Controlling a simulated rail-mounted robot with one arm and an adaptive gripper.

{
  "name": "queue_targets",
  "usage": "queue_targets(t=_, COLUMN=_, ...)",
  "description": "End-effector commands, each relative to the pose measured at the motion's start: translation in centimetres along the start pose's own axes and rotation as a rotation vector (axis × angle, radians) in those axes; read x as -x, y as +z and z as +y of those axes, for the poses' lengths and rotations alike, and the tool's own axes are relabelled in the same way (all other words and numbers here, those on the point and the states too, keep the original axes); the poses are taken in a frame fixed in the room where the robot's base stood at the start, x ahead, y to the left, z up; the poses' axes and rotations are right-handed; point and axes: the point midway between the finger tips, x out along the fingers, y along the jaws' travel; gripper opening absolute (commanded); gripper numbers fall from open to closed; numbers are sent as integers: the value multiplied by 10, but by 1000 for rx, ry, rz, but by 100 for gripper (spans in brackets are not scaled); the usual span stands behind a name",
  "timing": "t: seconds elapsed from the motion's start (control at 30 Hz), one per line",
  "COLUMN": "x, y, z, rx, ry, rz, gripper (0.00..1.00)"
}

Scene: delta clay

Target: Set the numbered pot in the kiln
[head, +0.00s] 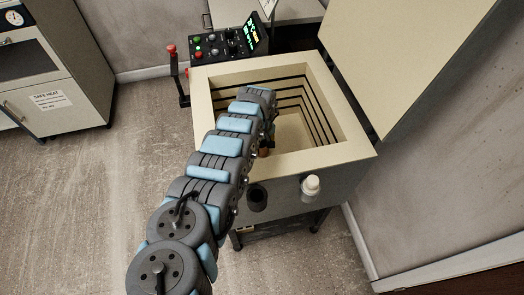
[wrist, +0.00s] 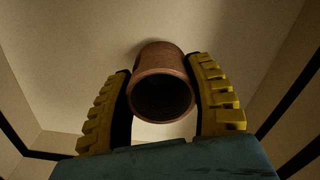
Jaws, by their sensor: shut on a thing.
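The kiln (head: 350,152) is a square, top-opening box with cream walls, and its lid (head: 405,50) stands open at the right. The pot's dark open mouth faces the camera. The kiln's pale floor lies beyond it; I cannot tell whether the pot touches it. In the head view only a small brown bit of the pot (head: 264,152) shows beside my arm. No number is visible.
A control box (head: 228,45) with buttons and a lit display stands behind the kiln, with a red-knobbed lever (head: 172,50) at its left. A white knob (head: 310,186) sticks out of the kiln's front. A cabinet (head: 60,80) stands at the far left. The left floor is clear.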

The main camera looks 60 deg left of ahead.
Motion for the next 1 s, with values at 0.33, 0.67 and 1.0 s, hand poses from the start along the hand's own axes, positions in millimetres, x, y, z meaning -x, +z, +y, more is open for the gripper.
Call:
queue_targets(t=0.33, x=-16, y=1, z=0, rx=0, ry=-2, rz=-2, gripper=17)
queue_targets(t=0.67, x=-20, y=1, z=-1, rx=1, ry=-3, rz=-3, gripper=81)
queue_targets(t=1.0, x=-18, y=1, z=-1, rx=0, ry=-2, rz=-2, gripper=81)
